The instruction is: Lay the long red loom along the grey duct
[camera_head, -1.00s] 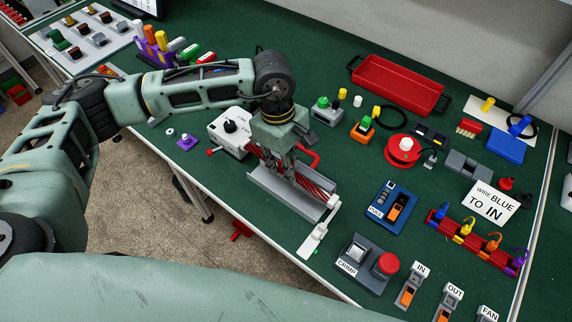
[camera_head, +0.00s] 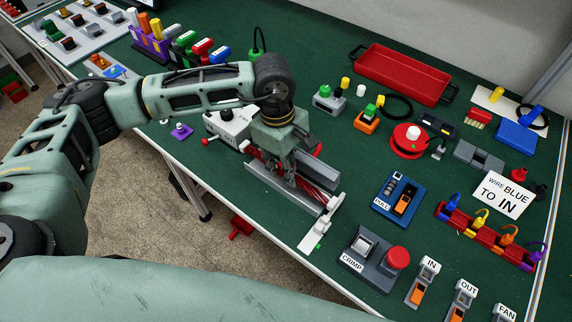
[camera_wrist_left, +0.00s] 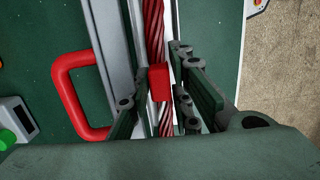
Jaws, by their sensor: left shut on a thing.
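The grey duct (camera_head: 270,181) lies on the green table near its front edge, left of centre. The long red loom (camera_head: 318,191) is a twisted red bundle lying lengthwise in line with the duct, between its walls in the head view. It also shows in the left wrist view (camera_wrist_left: 153,30), running along the grey duct (camera_wrist_left: 128,35). My left gripper (camera_head: 290,172) is over the duct, shut on the loom's red block-shaped part (camera_wrist_left: 159,83). A red handle (camera_wrist_left: 70,95) stands beside the duct. The gripper hides part of the loom. My right gripper is not in view.
A white box with a black knob (camera_head: 233,124) stands at the duct's far left end. A white bracket (camera_head: 318,228) is at its near right end. The crimp unit (camera_head: 372,257) and blue board (camera_head: 398,200) stand to the right.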

